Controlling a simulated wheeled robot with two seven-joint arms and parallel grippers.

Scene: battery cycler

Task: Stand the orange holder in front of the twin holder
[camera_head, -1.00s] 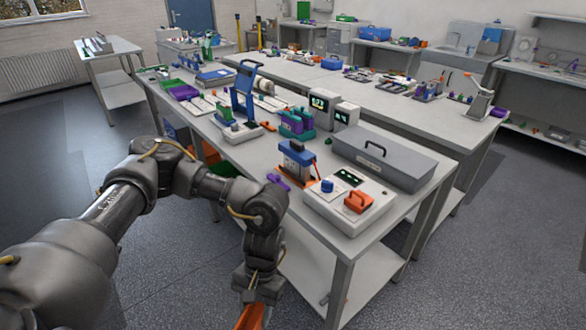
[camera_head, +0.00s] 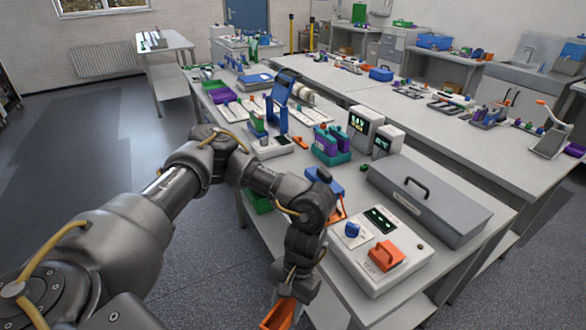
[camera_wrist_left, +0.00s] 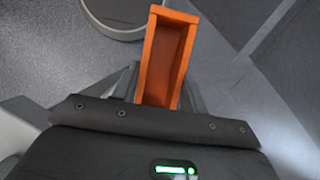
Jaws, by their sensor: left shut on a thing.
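The orange holder (camera_head: 279,314) is a narrow, hollow, open-topped box. It hangs in my left gripper (camera_head: 289,292), at the bottom of the head view, in front of and below the bench edge. In the left wrist view the orange holder (camera_wrist_left: 167,60) shows its open cavity, and the gripper's fingers are largely hidden. What looks like the twin holder (camera_head: 332,154) is a teal-green base with two purple cells upright in it, standing on the bench beyond my left arm. My right gripper is not in view.
A white box with a blue knob and an orange handle (camera_head: 371,272) stands near the bench's front edge. A grey toolbox (camera_head: 428,205) and two display units (camera_head: 364,126) stand behind. My arm partly hides a blue device with an orange base. Some bench top (camera_head: 290,165) is clear.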

